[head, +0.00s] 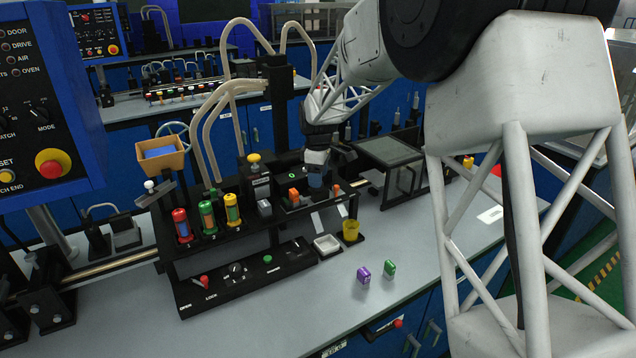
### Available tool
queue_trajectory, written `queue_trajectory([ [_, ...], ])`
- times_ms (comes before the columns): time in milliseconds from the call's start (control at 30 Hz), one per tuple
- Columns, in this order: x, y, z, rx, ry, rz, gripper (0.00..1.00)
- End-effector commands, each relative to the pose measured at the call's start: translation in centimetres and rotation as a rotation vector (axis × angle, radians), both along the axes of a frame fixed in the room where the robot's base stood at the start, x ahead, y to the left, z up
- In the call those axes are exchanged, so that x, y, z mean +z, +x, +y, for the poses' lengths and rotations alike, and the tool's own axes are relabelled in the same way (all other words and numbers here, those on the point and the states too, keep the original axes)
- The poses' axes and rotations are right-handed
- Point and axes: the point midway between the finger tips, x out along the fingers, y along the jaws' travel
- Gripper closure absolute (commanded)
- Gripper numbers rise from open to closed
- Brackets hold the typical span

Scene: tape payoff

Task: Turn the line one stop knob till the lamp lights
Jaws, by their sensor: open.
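My gripper (316,174) is over the right part of the black bench fixture, pointing down; its fingers are small and partly dark, and nothing is clearly held. An orange block-like part (293,197) is just left of it, and a smaller orange part (336,188) is to its right. No lit lamp is clearly identifiable.
Red (182,225), green (207,217) and yellow (232,210) cylinders stand in the fixture. The blue control box (50,110) stands left.

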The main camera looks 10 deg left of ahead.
Motion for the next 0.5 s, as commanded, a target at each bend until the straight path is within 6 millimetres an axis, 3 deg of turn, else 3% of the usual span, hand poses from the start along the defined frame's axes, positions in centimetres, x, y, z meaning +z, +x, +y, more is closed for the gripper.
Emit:
queue_trajectory([
  [200,-1.9,0.0,0.0,0.0,0.0,0.0,0.41],
  [500,-2.5,0.0,0.0,0.0,0.0,0.0,0.41],
])
